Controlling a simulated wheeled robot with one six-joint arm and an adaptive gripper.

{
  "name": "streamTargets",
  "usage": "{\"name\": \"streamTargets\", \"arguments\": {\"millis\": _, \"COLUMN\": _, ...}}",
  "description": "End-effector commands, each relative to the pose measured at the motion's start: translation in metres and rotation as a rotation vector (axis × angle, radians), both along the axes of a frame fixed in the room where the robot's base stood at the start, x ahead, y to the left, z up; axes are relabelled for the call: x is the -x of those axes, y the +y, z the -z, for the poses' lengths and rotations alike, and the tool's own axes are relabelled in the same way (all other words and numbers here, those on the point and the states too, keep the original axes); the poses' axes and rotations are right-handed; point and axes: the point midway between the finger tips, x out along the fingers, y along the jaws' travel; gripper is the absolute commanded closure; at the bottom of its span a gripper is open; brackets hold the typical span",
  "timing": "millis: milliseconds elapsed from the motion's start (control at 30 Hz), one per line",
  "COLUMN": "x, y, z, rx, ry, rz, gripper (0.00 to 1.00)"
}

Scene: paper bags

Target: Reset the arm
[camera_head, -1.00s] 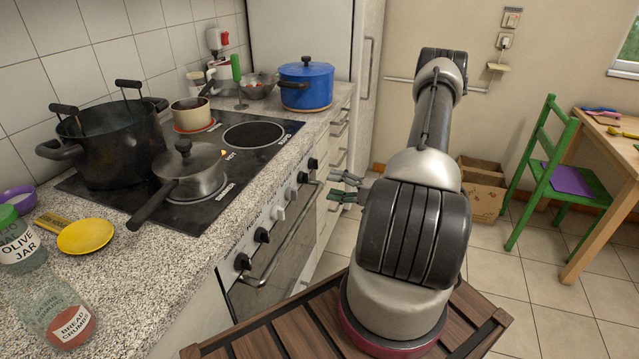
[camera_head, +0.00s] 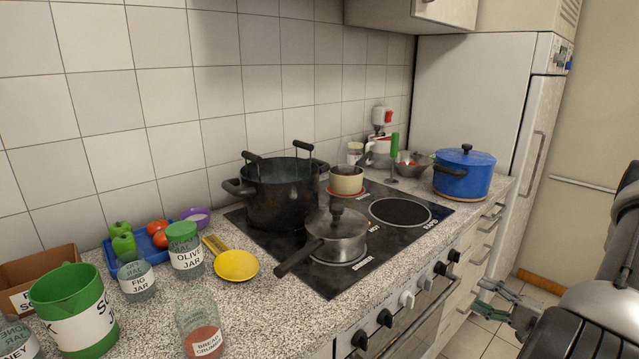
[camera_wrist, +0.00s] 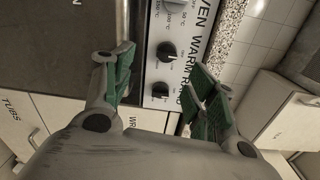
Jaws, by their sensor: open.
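My gripper (camera_head: 503,302) is at the right of the head view, beside the front of the stove and partly cut off by my own arm. In the wrist view its two green-padded fingers (camera_wrist: 158,88) are spread apart with nothing between them. Beyond them is the oven's control panel (camera_wrist: 172,60) with black knobs. The gripper looks apart from the panel.
A white fridge (camera_head: 470,90) stands behind. Some floor (camera_head: 470,340) shows below my gripper.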

Motion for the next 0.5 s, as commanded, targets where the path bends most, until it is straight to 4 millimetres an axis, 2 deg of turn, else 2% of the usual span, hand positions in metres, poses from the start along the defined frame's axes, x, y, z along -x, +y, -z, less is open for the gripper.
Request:
{"name": "streamTargets", "arguments": {"millis": 100, "x": 0.032, "y": 0.024, "z": 0.017, "rx": -0.120, "ry": 0.205, "rz": -0.097, "gripper": 0.43}}
{"name": "streamTargets", "arguments": {"millis": 167, "x": 0.055, "y": 0.039, "z": 0.021, "rx": -0.173, "ry": 0.324, "rz": -0.159, "gripper": 0.43}}
{"name": "streamTargets", "arguments": {"millis": 200, "x": 0.071, "y": 0.045, "z": 0.017, "rx": -0.191, "ry": 0.403, "rz": -0.203, "gripper": 0.43}}
{"name": "streamTargets", "arguments": {"millis": 300, "x": 0.100, "y": 0.056, "z": -0.002, "rx": -0.180, "ry": 0.570, "rz": -0.310, "gripper": 0.43}}
{"name": "streamTargets", "arguments": {"millis": 500, "x": 0.140, "y": 0.067, "z": -0.046, "rx": -0.036, "ry": 0.808, "rz": -0.466, "gripper": 0.43}}
